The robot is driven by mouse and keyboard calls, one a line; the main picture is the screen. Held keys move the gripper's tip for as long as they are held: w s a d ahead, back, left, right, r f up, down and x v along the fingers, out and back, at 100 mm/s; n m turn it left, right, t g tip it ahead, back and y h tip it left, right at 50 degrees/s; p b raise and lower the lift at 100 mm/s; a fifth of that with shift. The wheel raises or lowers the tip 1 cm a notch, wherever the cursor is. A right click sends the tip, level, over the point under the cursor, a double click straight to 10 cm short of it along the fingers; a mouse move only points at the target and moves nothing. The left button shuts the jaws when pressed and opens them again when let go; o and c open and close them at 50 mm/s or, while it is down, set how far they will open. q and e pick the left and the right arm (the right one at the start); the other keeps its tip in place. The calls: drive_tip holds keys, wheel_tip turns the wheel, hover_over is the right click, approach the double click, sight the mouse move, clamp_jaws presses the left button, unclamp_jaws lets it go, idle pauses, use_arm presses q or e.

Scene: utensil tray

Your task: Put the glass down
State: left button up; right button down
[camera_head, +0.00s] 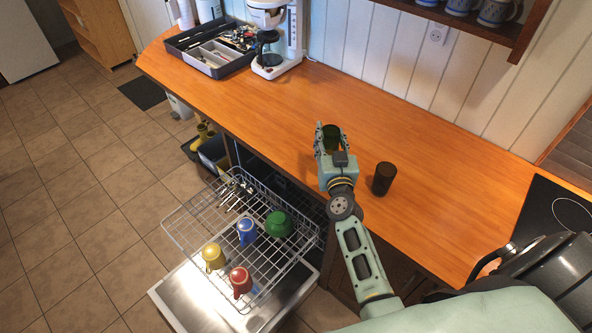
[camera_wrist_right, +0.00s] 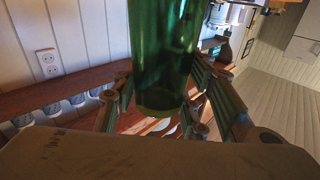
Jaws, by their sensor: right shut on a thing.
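My right gripper (camera_head: 330,132) is over the wooden counter (camera_head: 430,150), near its front edge. It is shut on a green glass (camera_head: 332,144), which shows between the fingers. In the right wrist view the green glass (camera_wrist_right: 165,55) fills the middle, with the fingers of my right gripper (camera_wrist_right: 165,100) on both sides of it. I cannot tell whether the glass touches the counter. A dark glass (camera_head: 383,179) stands upright on the counter, to the right of my right gripper. My left gripper is not in view.
A utensil tray (camera_head: 215,70) and a white coffee maker (camera_head: 292,35) stand at the counter's far left. The open dishwasher rack (camera_head: 180,235) holds several coloured cups below the front edge. A black hob (camera_head: 545,215) is at the right. The counter behind the gripper is clear.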

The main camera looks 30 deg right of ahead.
sight(330, 151)
drive_tip(key=f+b, duration=0.4)
drive_tip(key=f, duration=0.1)
drive_tip(key=shift+s+d+f, duration=0.1)
drive_tip(key=shift+d+f, duration=0.1)
drive_tip(key=shift+f, duration=0.1)
wheel_tip(330, 151, down, 4)
drive_tip(key=b, duration=0.5)
drive_tip(key=shift+a+f, duration=0.1)
drive_tip(key=shift+f, duration=0.15)
drive_tip(key=shift+r, duration=0.15)
drive_tip(key=c, duration=1)
unclamp_jaws()
drive_tip(key=shift+f, duration=0.25)
drive_tip(key=shift+c, duration=0.2)
drive_tip(key=shift+r, duration=0.1)
